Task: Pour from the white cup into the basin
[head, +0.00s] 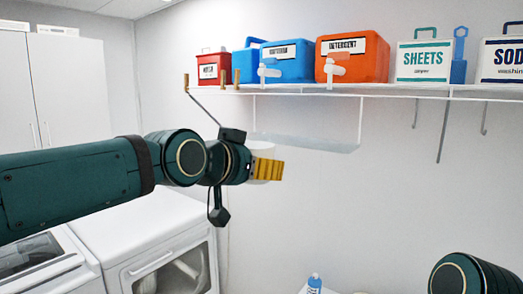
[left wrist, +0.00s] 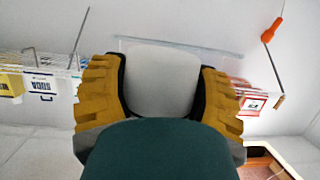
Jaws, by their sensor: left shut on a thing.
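The white cup (head: 262,149) is mostly hidden behind the yellow fingers of my left gripper (head: 268,170) in the head view, raised in front of the back wall. In the left wrist view the cup (left wrist: 160,80) sits between both yellow fingers of the left gripper (left wrist: 160,88), which are shut on it. What is inside the cup does not show. I cannot make out the basin in either view. My right gripper is out of view; only part of that arm shows at the lower right.
A wall shelf (head: 400,90) above holds a red box (head: 212,68), blue containers (head: 288,62), an orange detergent container (head: 352,58) and a sheets box (head: 424,61). White front-loading machines (head: 150,240) stand lower left. A blue-capped bottle (head: 314,283) is at the bottom edge.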

